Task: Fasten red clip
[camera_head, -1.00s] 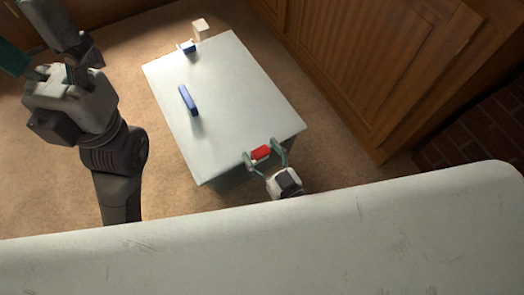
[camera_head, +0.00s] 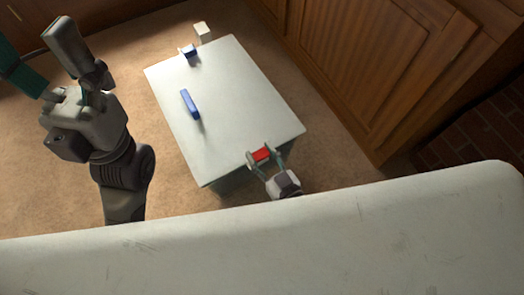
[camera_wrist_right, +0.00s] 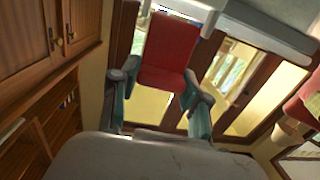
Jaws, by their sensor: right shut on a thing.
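The red clip (camera_head: 262,155) is between the fingers of my right gripper (camera_head: 262,157), above the near edge of the small white table. My right gripper is shut on it. In the right wrist view the red clip (camera_wrist_right: 168,50) is a broad red piece, with the grey fingertips at its two lower sides. My left gripper (camera_head: 45,55) is at the upper left, large and close to the camera, with its fingers spread and partly out of frame. It looks empty.
The small white table (camera_head: 235,115) carries a blue bar (camera_head: 190,104). A blue block (camera_head: 189,51) is at its far edge, with a white block (camera_head: 202,32) beyond. Wooden cabinets (camera_head: 370,60) stand at right. A large pale surface (camera_head: 300,245) fills the foreground.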

